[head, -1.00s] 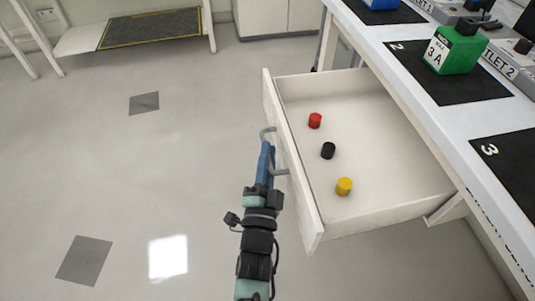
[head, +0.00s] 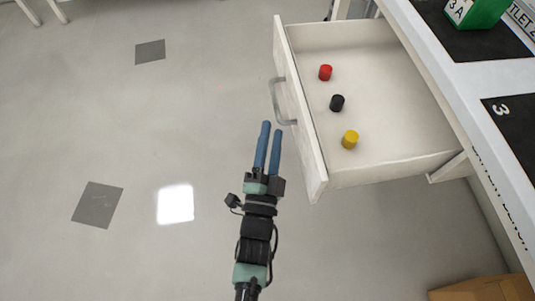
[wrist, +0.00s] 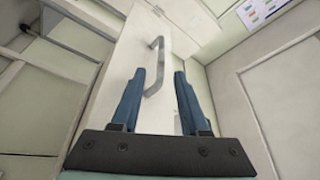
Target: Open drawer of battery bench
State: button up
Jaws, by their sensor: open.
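The white drawer (head: 322,180) of the battery bench (head: 455,105) stands pulled well out. Inside it lie a red cap (head: 325,72), a black cap (head: 337,102) and a yellow cap (head: 350,139). Its grey bar handle (head: 279,103) is on the front face and also shows in the wrist view (wrist: 153,68). My gripper (head: 270,126) has blue fingers, apart and empty. It is in front of the drawer face, just below the handle in the head view, not around it. In the wrist view the gripper (wrist: 158,80) shows a clear gap between its fingers.
A green block (head: 477,12) labelled 3 A stands on a black mat on the bench top. A black mat marked 3 (head: 513,125) is bare where seen. A cardboard box (head: 485,290) is on the floor at the lower right. The floor left of the drawer is clear.

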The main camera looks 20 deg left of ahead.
jog(key=shift+v, duration=2.75)
